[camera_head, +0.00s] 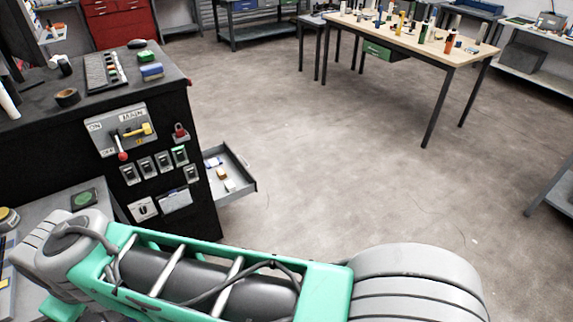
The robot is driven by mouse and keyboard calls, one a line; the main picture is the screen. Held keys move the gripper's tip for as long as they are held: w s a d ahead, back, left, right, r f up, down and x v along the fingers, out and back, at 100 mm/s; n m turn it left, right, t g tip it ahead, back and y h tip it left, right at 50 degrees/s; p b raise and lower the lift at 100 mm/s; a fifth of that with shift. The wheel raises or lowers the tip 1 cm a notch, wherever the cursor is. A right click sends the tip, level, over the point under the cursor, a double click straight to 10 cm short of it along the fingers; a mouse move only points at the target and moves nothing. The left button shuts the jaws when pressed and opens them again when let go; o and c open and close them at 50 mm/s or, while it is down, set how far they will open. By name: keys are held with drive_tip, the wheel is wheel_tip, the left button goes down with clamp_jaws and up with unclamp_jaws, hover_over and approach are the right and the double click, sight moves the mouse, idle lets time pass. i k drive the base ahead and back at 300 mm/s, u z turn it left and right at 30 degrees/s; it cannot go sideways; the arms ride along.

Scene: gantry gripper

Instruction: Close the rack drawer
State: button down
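The rack drawer (241,176) is a grey metal tray pulled out from the right side of the black rack (60,155) at the left. It stands open, with a few small blocks (220,174) in pale and blue-white colours lying inside. Its front lip faces right over the open floor. My arm, green and grey, crosses the bottom of the view, below and apart from the drawer. My gripper's fingertips do not show in this view.
Open floor (330,180) lies right of the drawer. A wooden-topped table (440,45) stands at the back right.

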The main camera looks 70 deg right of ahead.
sight(245, 184)
drive_tip(key=z, duration=3.2)
drive_tip(key=i, duration=3.55)
drive_tip(key=u, duration=3.65)
drive_tip(key=i, duration=0.9)
